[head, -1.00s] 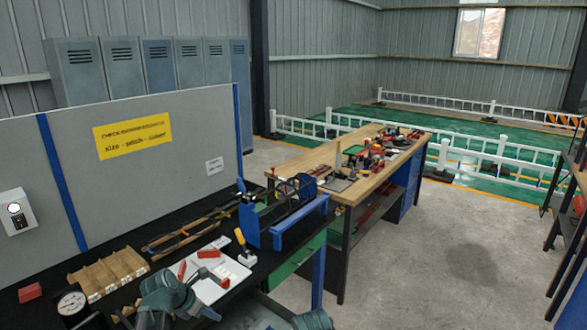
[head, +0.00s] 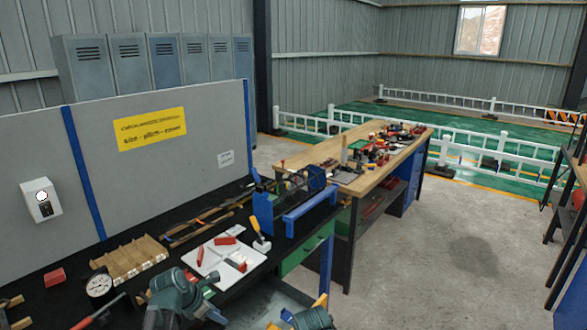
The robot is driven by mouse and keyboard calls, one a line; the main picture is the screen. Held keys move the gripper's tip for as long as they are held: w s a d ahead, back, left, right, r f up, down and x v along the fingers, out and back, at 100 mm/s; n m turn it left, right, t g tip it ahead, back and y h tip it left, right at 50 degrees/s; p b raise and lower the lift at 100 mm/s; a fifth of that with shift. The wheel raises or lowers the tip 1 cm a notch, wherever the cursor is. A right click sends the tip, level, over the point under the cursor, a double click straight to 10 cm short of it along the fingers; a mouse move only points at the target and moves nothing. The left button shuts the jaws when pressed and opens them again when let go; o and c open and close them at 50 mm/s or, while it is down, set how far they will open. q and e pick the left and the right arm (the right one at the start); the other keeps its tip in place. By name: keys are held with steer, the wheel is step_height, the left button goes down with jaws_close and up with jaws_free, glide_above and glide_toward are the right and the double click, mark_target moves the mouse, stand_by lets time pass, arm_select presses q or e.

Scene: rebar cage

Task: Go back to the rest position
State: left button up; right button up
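My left gripper (head: 185,300) is at the bottom edge, in front of the black bench (head: 240,280), beside a white board (head: 222,257) with red pieces. Its fingers are not clear, so its opening cannot be read, and nothing clearly shows held in it. A teal part of my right arm (head: 310,318) is cut off by the bottom edge, with small yellow parts near it. The state of the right gripper cannot be made out.
The black bench carries a wooden rack (head: 130,260), a round gauge (head: 99,286), a red block (head: 54,277) and a blue bending fixture (head: 285,205). A grey panel (head: 200,125) stands behind. A wooden workbench (head: 345,175) holds many tools. Floor (head: 440,250) at right is clear.

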arm_select(q)
steer(key=s+d+f+m+g+b, duration=0.1)
steer(key=s+d+m, duration=0.2)
steer(key=m, duration=0.2)
steer(key=s+d+f+m+g+y+b, duration=0.1)
steer(key=s+d+f+m, duration=0.1)
steer(key=s+d+m, duration=0.1)
steer(key=s+d+f+m+g+y+b, duration=0.1)
steer(key=s+d+f+m, duration=0.1)
steer(key=d+m, duration=0.3)
steer(key=shift+s+f+m, duration=0.25)
steer(key=shift+s+m, duration=0.55)
steer(key=shift+m, duration=0.4)
steer(key=s+d+f+m+g+y+b, duration=0.1)
steer(key=s+d+f+m+y+b, duration=0.1)
steer(key=s+m, duration=0.7)
steer(key=d+m+y, duration=0.1)
steer(key=d+m, duration=0.1)
steer(key=m, duration=0.3)
steer(key=shift+d+f+m+g+b, duration=0.25)
steer(key=shift+f+m+g+b, duration=0.05)
steer(key=shift+f, duration=0.05)
arm_select(e)
step_height(320, 180, down, 6)
steer(key=shift+s+r, duration=0.1)
steer(key=shift+r, duration=0.1)
arm_select(q)
steer(key=shift+s, duration=0.1)
